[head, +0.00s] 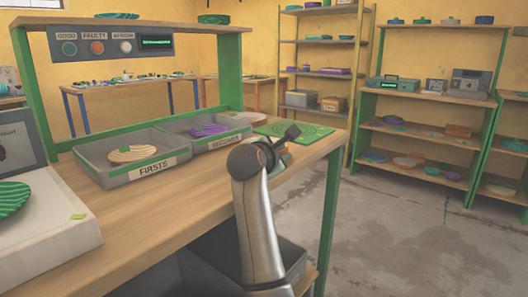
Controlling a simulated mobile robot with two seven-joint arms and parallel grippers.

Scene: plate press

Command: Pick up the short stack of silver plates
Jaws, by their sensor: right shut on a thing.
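No stack of silver plates can be made out in the head view. My right gripper (288,136) is at the right end of the wooden bench (185,207), in front of a green mat with rings (318,131). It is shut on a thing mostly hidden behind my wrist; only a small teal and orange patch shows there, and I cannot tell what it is. My left gripper is out of view.
A grey tray marked FIRSTS (96,177) holds a cream and orange plate (132,153). The tray beside it (184,143) holds purple plates (208,130). Green-striped plates (10,199) sit on a white block (60,231) at left. Shelves (425,92) line the back; floor at right is clear.

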